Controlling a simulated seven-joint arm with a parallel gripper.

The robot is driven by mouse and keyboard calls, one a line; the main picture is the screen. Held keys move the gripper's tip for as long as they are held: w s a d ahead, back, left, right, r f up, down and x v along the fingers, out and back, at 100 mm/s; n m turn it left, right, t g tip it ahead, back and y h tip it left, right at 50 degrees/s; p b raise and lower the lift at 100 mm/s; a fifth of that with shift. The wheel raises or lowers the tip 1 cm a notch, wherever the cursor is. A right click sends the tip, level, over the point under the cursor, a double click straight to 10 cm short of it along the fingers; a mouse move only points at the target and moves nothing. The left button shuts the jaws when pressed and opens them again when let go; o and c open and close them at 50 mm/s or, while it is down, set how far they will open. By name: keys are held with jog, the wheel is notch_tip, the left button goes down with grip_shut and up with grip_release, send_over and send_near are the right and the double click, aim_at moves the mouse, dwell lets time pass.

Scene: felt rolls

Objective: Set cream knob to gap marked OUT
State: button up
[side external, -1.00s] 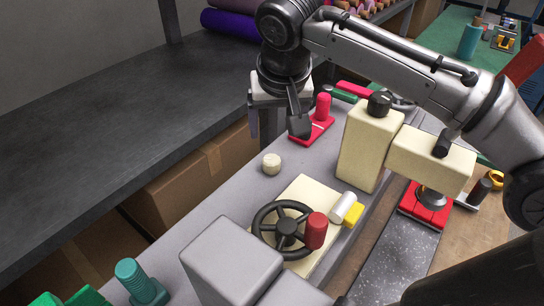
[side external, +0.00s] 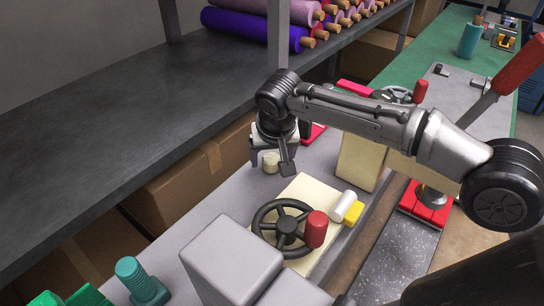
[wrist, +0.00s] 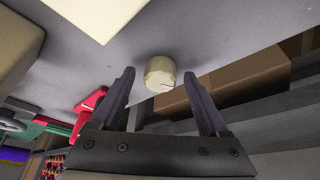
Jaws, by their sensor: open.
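The cream knob (side external: 270,162) is a small, short, faceted cylinder on the grey bench top. In the wrist view the knob (wrist: 160,72) shows a thin dark line near its lower edge. My gripper (wrist: 159,76) is open, with one dark finger on each side of the knob in that view and nothing held. In the side view my gripper (side external: 269,160) is low over the knob, partly hiding it. I cannot tell whether the fingers reach down around it. No OUT mark or gap is readable in either view.
A cream plate (side external: 305,190) with a black handwheel (side external: 287,226) and red grip lies in front. A cream block (side external: 361,160) stands to the right, and a grey box (side external: 232,262) nearer. The dark shelf (side external: 110,130) is left, above cardboard boxes (side external: 190,185).

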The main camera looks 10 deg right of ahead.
jog(key=shift+f, duration=0.1)
grip_shut()
dwell(0.4)
jog(key=shift+n, duration=0.3)
jog(key=shift+w+d+n+y, duration=0.1)
jog(key=shift+n+y, duration=0.45)
jog(key=shift+n, duration=0.75)
jog(key=shift+d+n+y, duration=0.1)
jog(key=shift+n+y, duration=0.45)
jog(key=shift+n, duration=0.75)
grip_release()
